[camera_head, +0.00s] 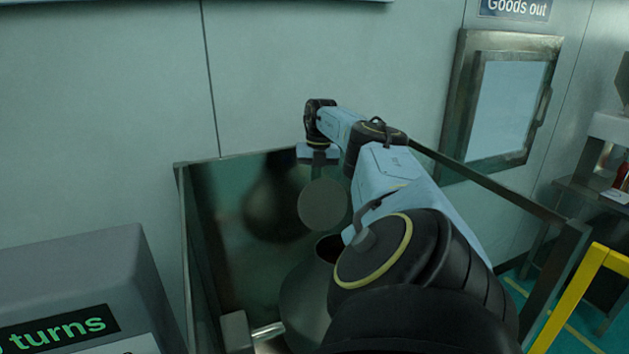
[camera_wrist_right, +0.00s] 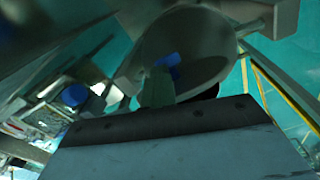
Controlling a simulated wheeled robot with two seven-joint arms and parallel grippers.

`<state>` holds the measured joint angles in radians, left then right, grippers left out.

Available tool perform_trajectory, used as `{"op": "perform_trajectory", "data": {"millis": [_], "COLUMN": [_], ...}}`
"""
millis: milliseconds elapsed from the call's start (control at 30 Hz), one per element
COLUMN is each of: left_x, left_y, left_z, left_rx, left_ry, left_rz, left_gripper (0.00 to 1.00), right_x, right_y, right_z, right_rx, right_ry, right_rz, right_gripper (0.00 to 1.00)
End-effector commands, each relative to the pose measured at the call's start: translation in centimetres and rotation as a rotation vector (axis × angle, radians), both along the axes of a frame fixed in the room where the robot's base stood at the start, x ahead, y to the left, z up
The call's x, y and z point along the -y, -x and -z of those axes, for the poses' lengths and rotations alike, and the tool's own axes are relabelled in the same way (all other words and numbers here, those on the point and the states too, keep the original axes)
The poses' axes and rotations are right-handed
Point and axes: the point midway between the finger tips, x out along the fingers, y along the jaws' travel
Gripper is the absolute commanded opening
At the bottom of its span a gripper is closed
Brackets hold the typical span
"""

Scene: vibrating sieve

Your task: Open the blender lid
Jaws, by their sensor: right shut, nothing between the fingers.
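The blender is a grey rounded vessel (camera_head: 303,298) inside a metal-framed enclosure. Its dark mouth (camera_head: 327,246) is partly visible; my right arm covers the right side. A round grey lid (camera_head: 323,206) stands raised above and behind the mouth, its flat face toward me. My right gripper (camera_head: 319,166) is just above the lid's upper edge, shut and empty; contact with the lid cannot be told. In the right wrist view, the shut fingers (camera_wrist_right: 160,86) point toward a large grey round-edged surface (camera_wrist_right: 192,38). My left gripper is not in view.
Metal frame rails (camera_head: 500,190) surround the blender. A grey box with a green-lettered display (camera_head: 60,334) stands at lower left. A yellow rail (camera_head: 578,296) is at lower right. A wall with a framed hatch (camera_head: 505,108) closes off the back.

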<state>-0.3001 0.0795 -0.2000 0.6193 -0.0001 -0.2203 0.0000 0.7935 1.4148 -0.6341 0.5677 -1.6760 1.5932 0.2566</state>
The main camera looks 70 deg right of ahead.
Motion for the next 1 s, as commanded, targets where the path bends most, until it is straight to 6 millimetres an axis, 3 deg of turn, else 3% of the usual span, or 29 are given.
{"op": "perform_trajectory", "data": {"millis": [33, 367, 733, 1000], "left_x": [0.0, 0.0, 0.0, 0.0], "left_y": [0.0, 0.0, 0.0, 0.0], "left_z": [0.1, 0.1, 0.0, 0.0], "left_rx": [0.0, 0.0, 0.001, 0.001], "left_ry": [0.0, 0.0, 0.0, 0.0], "left_rz": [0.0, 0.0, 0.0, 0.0], "left_gripper": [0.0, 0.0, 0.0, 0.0], "right_x": [-0.6, -0.5, 0.0, 0.3], "right_y": [-0.1, -0.1, 0.0, 0.2], "right_z": [1.0, 0.4, -5.1, -8.0], "right_rx": [-0.02, -0.017, 0.0, 0.004], "right_ry": [-0.017, -0.016, -0.007, -0.005], "right_rz": [-0.009, -0.008, -0.005, -0.003], "right_gripper": [0.0, 0.0, 0.0, 0.0]}}
